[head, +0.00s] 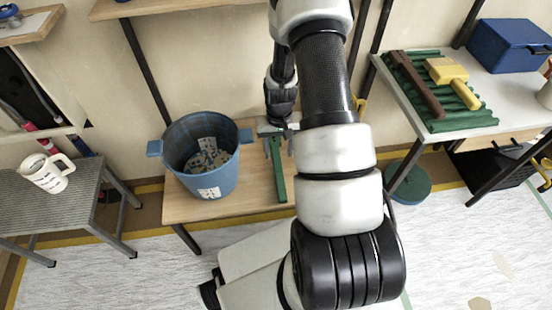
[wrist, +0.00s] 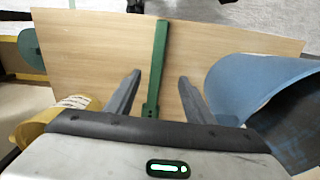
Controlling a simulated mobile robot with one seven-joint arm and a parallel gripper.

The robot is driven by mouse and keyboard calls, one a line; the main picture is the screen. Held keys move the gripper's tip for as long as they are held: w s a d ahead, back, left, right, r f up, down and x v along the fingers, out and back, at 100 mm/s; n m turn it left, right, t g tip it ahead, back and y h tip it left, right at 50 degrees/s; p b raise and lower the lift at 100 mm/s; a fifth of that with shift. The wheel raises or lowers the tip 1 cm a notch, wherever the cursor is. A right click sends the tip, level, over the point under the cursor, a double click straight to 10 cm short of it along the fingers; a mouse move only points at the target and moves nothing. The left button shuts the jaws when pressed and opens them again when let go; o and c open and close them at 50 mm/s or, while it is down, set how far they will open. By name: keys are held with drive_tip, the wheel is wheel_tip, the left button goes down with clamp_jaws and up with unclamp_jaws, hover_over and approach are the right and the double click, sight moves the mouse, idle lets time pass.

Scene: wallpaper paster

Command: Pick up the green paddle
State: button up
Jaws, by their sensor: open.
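The green paddle (head: 279,178) is a long, narrow green bar on a wooden shelf (head: 240,190), just right of a blue bucket. In the wrist view the paddle (wrist: 159,50) runs away from me, its near end between my two grey fingers. My gripper (wrist: 160,76) is open, with one finger on each side of the paddle and a visible gap to both. In the head view my gripper (head: 272,130) is over the far end of the paddle, partly hidden by my arm. I cannot tell how far above the shelf the fingers are.
The blue bucket (head: 227,178) holds several patterned tiles and also stands close on the right in the wrist view (wrist: 240,82). A yellow object (wrist: 38,127) is at the lower left there. A table (head: 405,73) with mallets on a green rack is at the right.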

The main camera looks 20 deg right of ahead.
drive_tip(key=b, duration=0.2)
hover_over(280, 178)
drive_tip(key=f, duration=1)
drive_tip(key=shift+a+f, duration=0.25)
drive_tip(key=shift+a, duration=0.05)
drive_tip(key=shift+d+f+b, duration=0.15)
drive_tip(key=shift+f+b, duration=0.25)
drive_tip(key=shift+f, duration=0.95)
drive_tip(key=shift+d+f+b, duration=0.1)
drive_tip(key=shift+f+b, duration=0.3)
drive_tip(key=shift+f, duration=0.9)
drive_tip(key=c, duration=1.1)
